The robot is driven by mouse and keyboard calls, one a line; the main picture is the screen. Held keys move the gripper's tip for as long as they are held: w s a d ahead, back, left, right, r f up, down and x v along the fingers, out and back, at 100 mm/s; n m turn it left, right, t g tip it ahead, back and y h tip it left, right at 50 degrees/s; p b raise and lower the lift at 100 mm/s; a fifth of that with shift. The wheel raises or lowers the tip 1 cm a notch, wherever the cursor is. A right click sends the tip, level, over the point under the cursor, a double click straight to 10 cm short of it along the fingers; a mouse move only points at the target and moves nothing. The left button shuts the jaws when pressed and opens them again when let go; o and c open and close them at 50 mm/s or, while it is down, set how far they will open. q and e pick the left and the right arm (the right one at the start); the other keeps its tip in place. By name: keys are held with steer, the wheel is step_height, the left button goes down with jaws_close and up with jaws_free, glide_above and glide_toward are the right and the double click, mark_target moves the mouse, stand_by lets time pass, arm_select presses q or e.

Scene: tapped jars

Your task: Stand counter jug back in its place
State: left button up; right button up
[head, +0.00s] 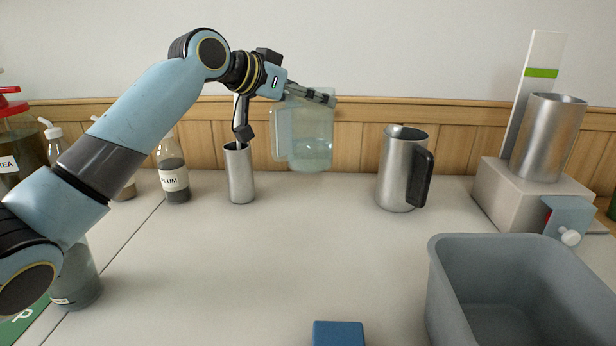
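A clear jug (312,135) with some pale liquid low inside shows behind the steel cup's right side. Its base is at the height of the counter's back edge and appears raised off the counter, nearly upright. Its handle is on its left. My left gripper (318,98) is at the jug's upper part, with finger parts crossing in front of it. It appears shut on the jug; the exact contact is hard to see. My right gripper is out of view.
A steel cup (239,175) stands just left of the clear jug. A steel pitcher (398,172) stands to the right. A grey bin (480,244), a blue block (338,333) and a machine (530,188) are nearer or farther right. Bottles line the left. The counter's middle is clear.

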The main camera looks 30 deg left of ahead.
mark_target(306, 140)
arm_select(q)
step_height(306, 140, down, 4)
steer(key=shift+r, duration=0.1)
step_height(306, 140, down, 4)
steer(key=shift+f, duration=0.25)
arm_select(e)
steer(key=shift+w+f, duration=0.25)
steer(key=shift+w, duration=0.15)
arm_select(q)
steer(key=shift+f+b, duration=0.1)
steer(key=shift+b, duration=0.2)
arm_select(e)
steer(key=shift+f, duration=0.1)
arm_select(q)
steer(key=o, duration=1.5)
steer(key=shift+s+f, duration=0.1)
